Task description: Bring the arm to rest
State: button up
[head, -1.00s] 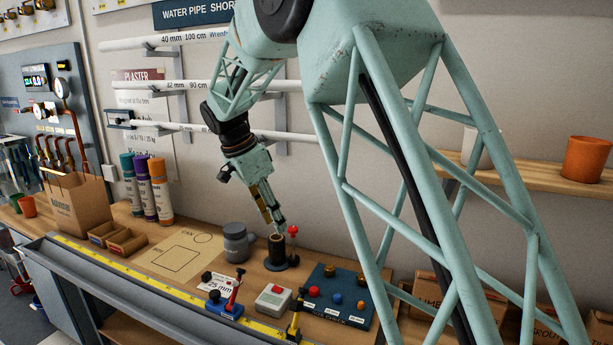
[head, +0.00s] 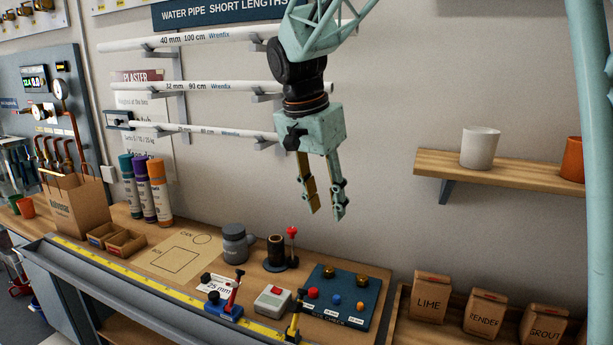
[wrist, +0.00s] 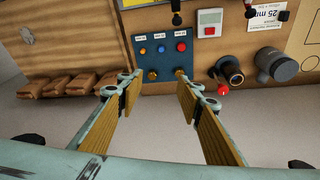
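My gripper (head: 326,213) hangs in the air above the back of the workbench (head: 130,262), in front of the wall, pointing down. Its two fingers are apart with nothing between them. In the wrist view my gripper (wrist: 160,80) is also open and empty, with the bench below it. No part of my gripper touches anything that I can see.
Below stand a black cylinder (head: 277,252), a grey jar (head: 235,243) and a blue size-check board (head: 340,295). Pipes on wall brackets (head: 190,85) are behind and left of my gripper. A shelf with a white cup (head: 480,147) is to the right. Air around the fingers looks free.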

jog(key=s+d+r+n, duration=0.1)
jog(key=s+d+r, duration=0.1)
jog(key=s+d, duration=0.35)
jog(key=s+d+r+n+y, duration=0.1)
jog(key=s+d+n, duration=0.15)
jog(key=s, duration=0.65)
jog(key=s+d+r, duration=0.2)
jog(key=s+d, duration=0.3)
jog(key=s, duration=0.2)
jog(key=s+d+f+n+t, duration=0.1)
jog(key=s+f+n, duration=0.1)
jog(key=s, duration=0.8)
jog(key=s+d+f+n+t+y, duration=0.1)
jog(key=s+d+f+n, duration=0.1)
jog(key=s, duration=0.8)
jog(key=shift+d+f, duration=0.3)
jog(key=shift+f, duration=0.3)
